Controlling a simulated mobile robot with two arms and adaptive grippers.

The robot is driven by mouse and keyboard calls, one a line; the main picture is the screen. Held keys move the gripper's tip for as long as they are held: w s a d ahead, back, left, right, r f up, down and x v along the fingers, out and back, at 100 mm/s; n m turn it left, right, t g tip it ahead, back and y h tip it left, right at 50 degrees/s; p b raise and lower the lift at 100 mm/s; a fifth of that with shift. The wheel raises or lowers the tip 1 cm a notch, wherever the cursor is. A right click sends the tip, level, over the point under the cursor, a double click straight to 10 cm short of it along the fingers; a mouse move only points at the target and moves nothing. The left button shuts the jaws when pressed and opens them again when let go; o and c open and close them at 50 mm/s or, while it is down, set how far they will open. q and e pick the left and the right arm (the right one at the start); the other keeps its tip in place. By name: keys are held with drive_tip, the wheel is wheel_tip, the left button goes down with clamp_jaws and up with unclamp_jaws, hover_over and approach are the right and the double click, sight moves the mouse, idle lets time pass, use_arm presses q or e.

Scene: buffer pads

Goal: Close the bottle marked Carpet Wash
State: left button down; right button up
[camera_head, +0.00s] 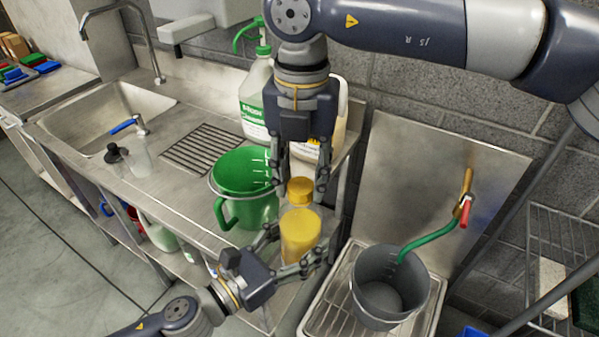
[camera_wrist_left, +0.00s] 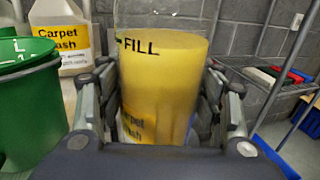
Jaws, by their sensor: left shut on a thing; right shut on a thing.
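The clear bottle (camera_head: 301,238) holds yellow liquid and stands upright. In the left wrist view the bottle (camera_wrist_left: 162,85) shows a FILL mark and a partly visible yellow Carpet Wash label. My left gripper (camera_head: 292,246) is shut around the bottle's body, one finger on each side. My right gripper (camera_head: 298,194) points down from above and is shut on an orange-yellow cap (camera_head: 300,186) over the bottle's top. The clear neck is hard to make out, so I cannot tell whether the cap touches it. The cap is outside the left wrist view.
A green jug (camera_head: 246,208) stands close left of the bottle. A large Carpet Wash container (camera_wrist_left: 60,35) and a green-labelled container (camera_head: 254,100) stand behind. A grey bucket (camera_head: 388,290) with a green hose sits at the right. The sink (camera_head: 100,125) is at the left.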

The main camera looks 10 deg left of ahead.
drive_tip(key=m, duration=0.8)
drive_tip(key=shift+d, duration=0.15)
drive_tip(key=m, duration=0.5)
drive_tip(key=shift+s+d, duration=0.1)
drive_tip(key=m, duration=0.4)
drive_tip(key=shift+m, duration=0.4)
drive_tip(key=o, duration=0.6)
drive_tip(key=shift+s, duration=0.1)
drive_tip(key=shift+o, duration=0.2)
